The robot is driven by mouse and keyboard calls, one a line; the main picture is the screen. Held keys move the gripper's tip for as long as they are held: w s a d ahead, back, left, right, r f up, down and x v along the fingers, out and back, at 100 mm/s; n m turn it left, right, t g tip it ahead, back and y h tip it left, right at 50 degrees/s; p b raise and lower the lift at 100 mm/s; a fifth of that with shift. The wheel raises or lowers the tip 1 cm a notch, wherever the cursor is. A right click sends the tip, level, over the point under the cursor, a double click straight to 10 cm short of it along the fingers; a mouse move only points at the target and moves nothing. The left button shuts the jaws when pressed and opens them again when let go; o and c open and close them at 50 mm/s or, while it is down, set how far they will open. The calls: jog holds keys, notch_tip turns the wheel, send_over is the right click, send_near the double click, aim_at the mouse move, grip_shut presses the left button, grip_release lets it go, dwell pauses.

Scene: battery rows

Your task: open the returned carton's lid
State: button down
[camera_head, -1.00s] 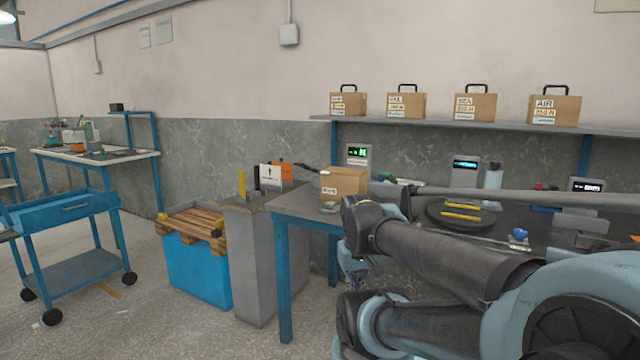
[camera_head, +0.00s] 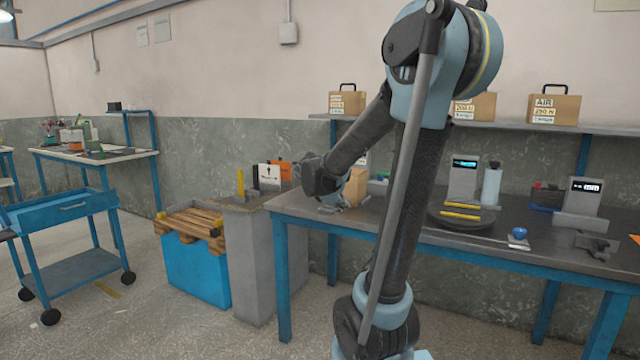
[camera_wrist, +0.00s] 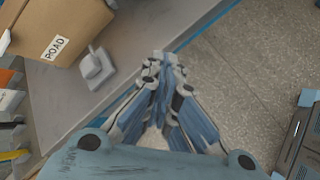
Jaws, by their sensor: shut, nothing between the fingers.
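The brown carton (camera_head: 356,190) stands on the near left part of the workbench, mostly hidden behind my arm in the head view. In the head view the gripper is largely hidden by my wrist.
A small pale block (camera_wrist: 97,67) lies on the bench beside the carton. The workbench (camera_head: 440,238) also holds a dark round turntable (camera_head: 461,219) and displays. Labelled cartons stand on the shelf (camera_head: 500,126) above. A grey pedestal (camera_head: 258,265) stands left of the bench.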

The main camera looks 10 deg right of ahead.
jog(key=w+a+r+n+t+h, duration=0.1)
jog(key=w+a+n+t, duration=0.1)
jog(key=w+a+n, duration=0.55)
jog(key=w+a+r+n+t+h, duration=0.15)
jog(key=w+n, duration=0.25)
jog(key=w, duration=0.6)
jog(key=shift+t+y, duration=0.35)
jog(key=shift+t, duration=0.1)
jog(key=x, duration=1)
jog(key=shift+a+f, duration=0.2)
jog(key=shift+a, duration=0.1)
jog(key=shift+w+d+r, duration=0.1)
jog(key=shift+w+r, duration=0.05)
jog(key=shift+w, duration=0.1)
jog(key=shift+s+r, duration=0.1)
jog(key=shift+r, duration=1.7)
